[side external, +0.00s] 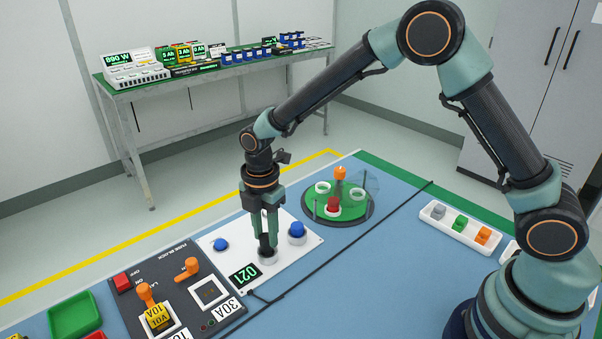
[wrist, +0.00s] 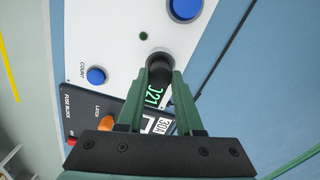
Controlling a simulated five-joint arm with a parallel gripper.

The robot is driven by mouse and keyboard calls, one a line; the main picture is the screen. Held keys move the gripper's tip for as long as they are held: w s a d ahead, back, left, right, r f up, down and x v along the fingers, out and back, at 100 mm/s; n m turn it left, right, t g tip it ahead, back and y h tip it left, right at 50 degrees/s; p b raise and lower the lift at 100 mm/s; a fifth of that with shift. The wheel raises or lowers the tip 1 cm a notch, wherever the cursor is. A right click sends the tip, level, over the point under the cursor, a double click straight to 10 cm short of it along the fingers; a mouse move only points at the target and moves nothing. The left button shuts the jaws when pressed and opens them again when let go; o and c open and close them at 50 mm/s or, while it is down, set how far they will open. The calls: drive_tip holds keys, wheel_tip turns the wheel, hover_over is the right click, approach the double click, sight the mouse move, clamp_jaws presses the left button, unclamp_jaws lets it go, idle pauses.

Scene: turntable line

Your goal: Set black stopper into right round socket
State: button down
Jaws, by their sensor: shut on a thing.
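My gripper (side external: 266,236) points straight down over the white panel and is shut on the black stopper (side external: 264,245). In the wrist view the stopper (wrist: 160,70) sits upright between the green fingertips. Its lower end is at a grey round holder (side external: 267,258) on the panel; I cannot tell whether it is inside or just above. On the green turntable (side external: 345,213), a white round socket (side external: 323,187) lies at the left and another (side external: 357,194) at the right, behind a clear pane. Both look empty. A red piece (side external: 333,204) stands in a front socket.
Blue buttons (side external: 221,244) (side external: 297,231) flank the holder, and a green display (side external: 245,274) lies in front. A black fuse block (side external: 185,290) with orange levers is at the left. An orange-topped post (side external: 340,174) stands on the turntable. A black cable (side external: 345,240) crosses the blue table.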

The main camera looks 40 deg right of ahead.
sight(266, 236)
drive_tip(key=shift+f, duration=0.6)
drive_tip(key=shift+c, duration=2.4)
unclamp_jaws()
drive_tip(key=shift+r, duration=0.15)
wheel_tip(266, 236, up, 12)
